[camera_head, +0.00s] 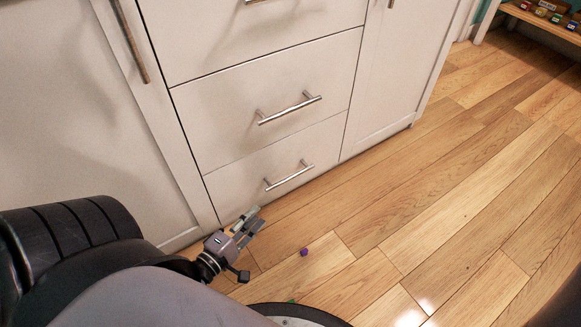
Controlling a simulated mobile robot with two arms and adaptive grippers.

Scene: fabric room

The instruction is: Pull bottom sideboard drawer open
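The bottom sideboard drawer (233,187) is the lowest white front in the middle column of the sideboard. It looks flush and closed. Its metal bar handle (290,177) runs slanting across the front, and nothing touches it. My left gripper (256,222) is low, left of and below that handle, near the drawer's lower left corner. Its two fingers point up and right, with a narrow gap between them that looks empty. My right gripper is not in view.
Another closed drawer (225,120) with a bar handle sits above. A cupboard door (385,90) stands to the right. A small purple object (304,252) lies on the wooden floor (440,200) near my base. The floor at right is clear. A shelf (540,20) with small items stands far right.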

